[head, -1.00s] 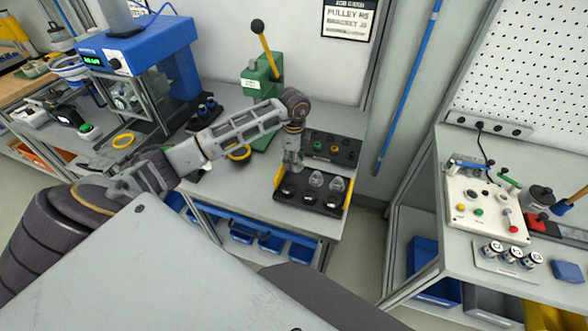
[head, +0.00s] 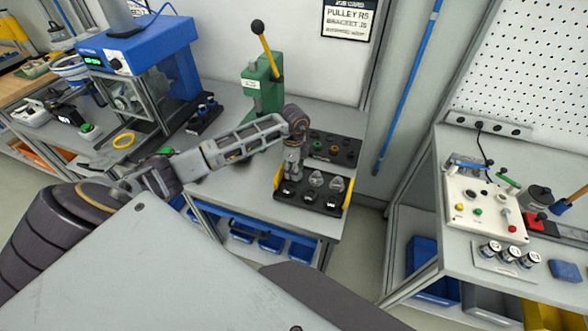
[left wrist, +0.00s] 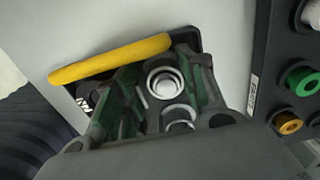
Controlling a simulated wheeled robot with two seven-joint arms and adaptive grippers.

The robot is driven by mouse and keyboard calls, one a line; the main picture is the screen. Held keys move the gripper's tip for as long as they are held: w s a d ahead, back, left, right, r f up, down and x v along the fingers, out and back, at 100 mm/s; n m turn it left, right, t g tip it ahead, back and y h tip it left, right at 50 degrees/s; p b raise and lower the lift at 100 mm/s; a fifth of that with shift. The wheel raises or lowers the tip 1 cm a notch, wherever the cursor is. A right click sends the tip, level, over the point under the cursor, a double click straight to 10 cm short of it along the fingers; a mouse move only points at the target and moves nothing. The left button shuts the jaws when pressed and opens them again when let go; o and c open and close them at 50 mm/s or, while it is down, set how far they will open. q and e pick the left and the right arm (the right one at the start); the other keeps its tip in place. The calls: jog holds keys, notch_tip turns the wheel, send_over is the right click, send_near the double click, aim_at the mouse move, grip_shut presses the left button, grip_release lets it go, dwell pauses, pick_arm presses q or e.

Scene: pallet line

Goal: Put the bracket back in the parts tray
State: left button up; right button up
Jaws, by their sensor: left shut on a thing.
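My left gripper (head: 290,172) is over the left side of the parts tray (head: 348,194), a black tray with yellow end handles. The tray holds clear-domed parts and dark round spots. In the left wrist view my left gripper (left wrist: 165,85) is shut on a grey metal part with a round ring, apparently the bracket (left wrist: 166,82). The tray's yellow handle (left wrist: 110,60) lies just beyond the fingers there. The fingers hide most of the part and the tray below, so I cannot tell whether the part touches the tray. My right gripper is not in view.
A black rack (head: 333,147) with coloured round parts stands right behind the tray. A green lever press (head: 262,88) stands to the back left. A blue machine (head: 138,45) is further left. A control box (head: 484,209) is on the right bench.

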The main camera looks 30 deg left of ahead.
pick_arm(q)
jog(key=o, duration=1.2)
jog(key=shift+r, duration=0.2)
notch_tip(320, 180, up, 12)
jog(key=shift+f+b, duration=0.1)
jog(key=shift+b, duration=0.6)
jog(key=shift+s, duration=0.1)
